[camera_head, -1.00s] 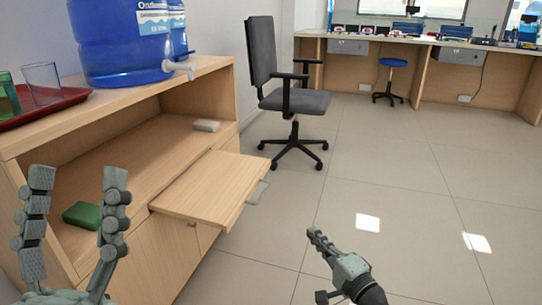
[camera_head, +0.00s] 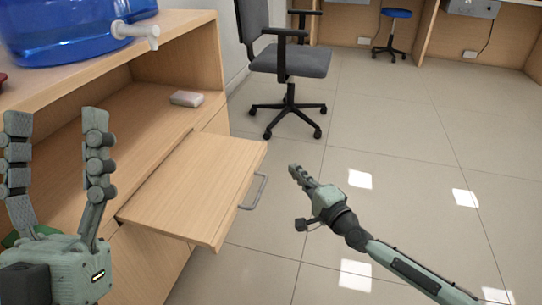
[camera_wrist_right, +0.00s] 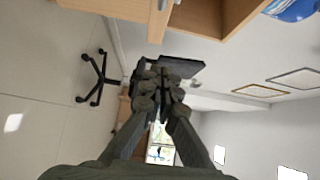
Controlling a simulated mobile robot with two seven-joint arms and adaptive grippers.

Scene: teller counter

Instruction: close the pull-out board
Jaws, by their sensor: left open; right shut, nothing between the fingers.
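The pull-out board (camera_head: 195,190) is a light wooden panel that sticks out from the cabinet (camera_head: 150,265) in the head view. A grey bar handle (camera_head: 254,191) is on its front edge. My left gripper (camera_head: 57,125) is open and empty, fingers pointing up, left of the board in front of the shelf. My right gripper (camera_head: 294,170) is shut and empty, just right of the handle and apart from it in the picture. In the right wrist view, the right gripper's fingers (camera_wrist_right: 160,75) are together, with a wooden edge (camera_wrist_right: 150,12) at the top.
A blue water jug (camera_head: 70,30) with a white tap stands on the cabinet top. A small white block (camera_head: 186,98) lies on the shelf. An office chair (camera_head: 290,65) stands behind the board. The tiled floor (camera_head: 400,160) to the right is clear.

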